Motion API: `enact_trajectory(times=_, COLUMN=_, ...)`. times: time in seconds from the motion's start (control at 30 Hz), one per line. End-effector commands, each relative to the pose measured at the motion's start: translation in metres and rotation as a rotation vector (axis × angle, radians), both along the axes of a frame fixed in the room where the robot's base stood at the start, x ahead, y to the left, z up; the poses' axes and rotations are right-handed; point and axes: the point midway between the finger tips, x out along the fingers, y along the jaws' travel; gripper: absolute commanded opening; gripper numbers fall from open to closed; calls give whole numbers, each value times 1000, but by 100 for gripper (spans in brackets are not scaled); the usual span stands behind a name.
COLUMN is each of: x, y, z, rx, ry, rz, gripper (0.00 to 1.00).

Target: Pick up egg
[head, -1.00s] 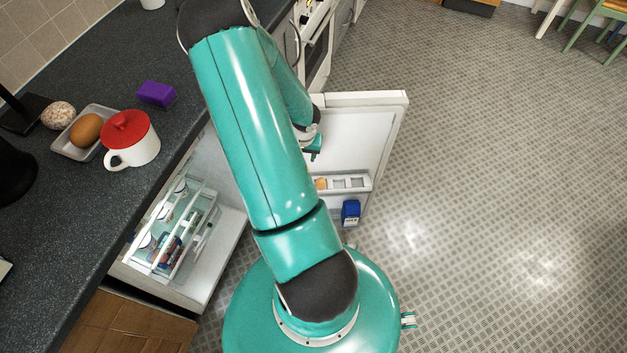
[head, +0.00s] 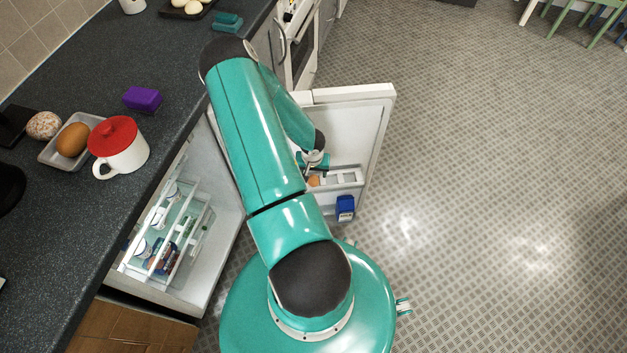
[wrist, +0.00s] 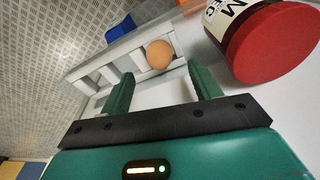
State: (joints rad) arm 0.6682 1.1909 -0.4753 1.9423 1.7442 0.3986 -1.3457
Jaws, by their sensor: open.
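An orange-brown egg (wrist: 159,54) sits in the white egg rack (wrist: 105,68) on the open fridge door. In the head view the egg (head: 313,181) is partly hidden by my gripper. My gripper (wrist: 160,70) is open and empty, its two green fingers pointing toward the egg, which shows between and beyond the fingertips. In the head view my gripper (head: 314,163) is just above the rack.
A jar with a red lid (wrist: 280,45) stands close to the right finger in the wrist view. A blue carton (head: 345,207) is below the rack on the door (head: 352,120). A red-lidded mug (head: 120,150) and purple block (head: 142,98) are on the counter.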

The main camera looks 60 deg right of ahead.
Motion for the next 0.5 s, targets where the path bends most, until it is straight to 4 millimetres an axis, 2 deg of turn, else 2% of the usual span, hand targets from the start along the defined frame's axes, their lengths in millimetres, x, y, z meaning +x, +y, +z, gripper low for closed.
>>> enact_trajectory(times=0.2, x=0, y=-4, z=-33, rx=3, ry=1, rz=2, gripper=63)
enact_trajectory(times=0.3, x=1, y=-6, z=-43, rx=2, ry=0, rz=2, gripper=63)
enact_trajectory(times=0.5, x=1, y=-6, z=-45, rx=1, ry=0, rz=2, gripper=63)
